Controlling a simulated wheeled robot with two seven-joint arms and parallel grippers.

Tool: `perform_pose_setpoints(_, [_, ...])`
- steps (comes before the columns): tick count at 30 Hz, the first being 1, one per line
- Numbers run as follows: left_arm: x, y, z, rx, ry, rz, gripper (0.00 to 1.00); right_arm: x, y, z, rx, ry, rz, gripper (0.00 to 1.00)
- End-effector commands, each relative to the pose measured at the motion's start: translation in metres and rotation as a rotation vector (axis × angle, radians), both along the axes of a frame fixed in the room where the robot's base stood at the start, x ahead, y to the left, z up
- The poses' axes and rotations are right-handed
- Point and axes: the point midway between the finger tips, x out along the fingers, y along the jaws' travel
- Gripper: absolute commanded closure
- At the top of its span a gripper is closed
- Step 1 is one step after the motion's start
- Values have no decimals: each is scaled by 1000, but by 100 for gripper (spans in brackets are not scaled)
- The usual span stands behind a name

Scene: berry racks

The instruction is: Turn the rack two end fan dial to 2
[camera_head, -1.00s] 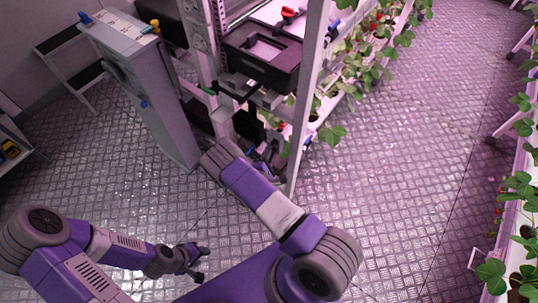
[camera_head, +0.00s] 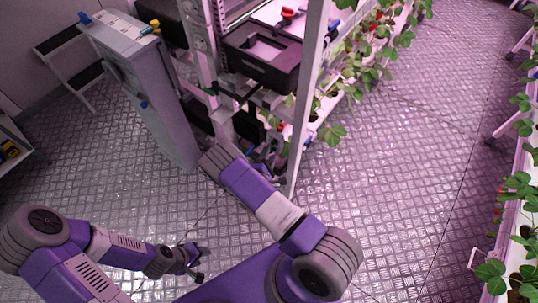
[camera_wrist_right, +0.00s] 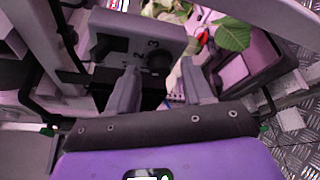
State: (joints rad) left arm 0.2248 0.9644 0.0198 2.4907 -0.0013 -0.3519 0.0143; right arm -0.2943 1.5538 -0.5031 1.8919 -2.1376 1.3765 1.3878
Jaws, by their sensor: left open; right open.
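I cannot see any contact with the dial. In the head view the right hand is mostly hidden by its arm and the rack. My left gripper (camera_head: 197,263) is open and empty, low over the floor.
The rack post (camera_head: 307,100) stands beside my right arm, with a black tray (camera_head: 262,55) on the rack's end. A tall grey cabinet (camera_head: 150,100) stands to the left. Leafy plants (camera_head: 330,134) hang along the rack. The right aisle floor (camera_head: 420,170) is clear.

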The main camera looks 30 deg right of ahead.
Motion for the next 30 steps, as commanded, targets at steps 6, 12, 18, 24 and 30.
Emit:
perform_pose_setpoints(6, [0,0,10,0,0,0,57,-24,26,7,-1,4,3,50])
perform_pose_setpoints(12, [0,0,15,0,0,0,57,-43,45,11,0,2,2,50])
perform_pose_setpoints(18, [0,0,16,0,0,0,57,-49,52,11,-1,0,1,50])
perform_pose_setpoints(24, [0,0,15,0,0,0,57,-48,51,11,-1,1,0,50])
perform_pose_setpoints(30, [0,0,15,0,0,0,57,-48,51,11,-1,1,0,50])
